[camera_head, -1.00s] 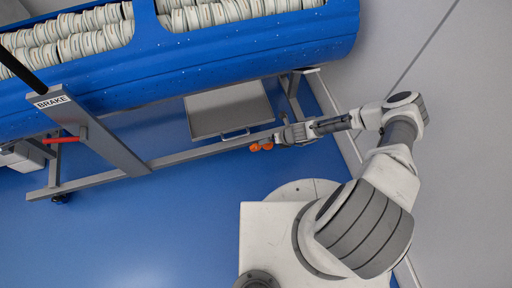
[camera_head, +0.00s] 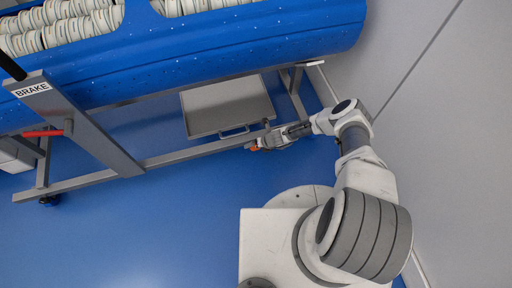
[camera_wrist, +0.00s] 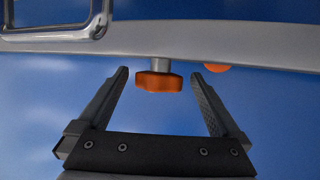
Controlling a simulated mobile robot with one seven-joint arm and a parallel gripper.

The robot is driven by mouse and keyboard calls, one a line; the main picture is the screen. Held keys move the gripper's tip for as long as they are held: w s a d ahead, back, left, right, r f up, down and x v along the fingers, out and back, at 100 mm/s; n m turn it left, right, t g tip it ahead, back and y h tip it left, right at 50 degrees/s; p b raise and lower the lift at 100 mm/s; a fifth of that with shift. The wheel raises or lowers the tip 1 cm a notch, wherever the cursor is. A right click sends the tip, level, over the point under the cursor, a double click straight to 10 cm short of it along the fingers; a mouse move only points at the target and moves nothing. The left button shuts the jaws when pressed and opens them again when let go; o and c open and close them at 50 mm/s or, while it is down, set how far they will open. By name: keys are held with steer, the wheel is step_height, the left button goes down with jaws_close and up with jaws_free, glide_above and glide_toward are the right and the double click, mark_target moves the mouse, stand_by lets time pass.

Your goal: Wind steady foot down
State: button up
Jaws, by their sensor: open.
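An orange knob (camera_wrist: 159,82) on a short grey stem hangs under the carrier's grey lower rail (camera_wrist: 215,40) in the wrist view. My gripper (camera_wrist: 160,85) is open, with one finger on each side of the knob and a gap to it on both sides. A second orange piece (camera_wrist: 216,68) shows partly below the rail to the right, mostly hidden by it. In the head view my gripper (camera_head: 264,144) is at the right part of the lower rail, and only a little orange (camera_head: 253,148) shows beside it. The foot's lower end is not clearly visible.
The blue tub (camera_head: 200,62) with rows of pale discs sits above on the grey frame. A grey tray (camera_head: 228,103) hangs below it, close to my gripper. A red lever (camera_head: 42,133) marked BRAKE is at left. A wall is at right; blue floor lies open in front.

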steer(key=shift+w+a+f, duration=0.1)
steer(key=shift+a+f, duration=0.1)
steer(key=shift+f, duration=0.2)
steer(key=c, duration=1.3)
steer(key=shift+c, duration=0.2)
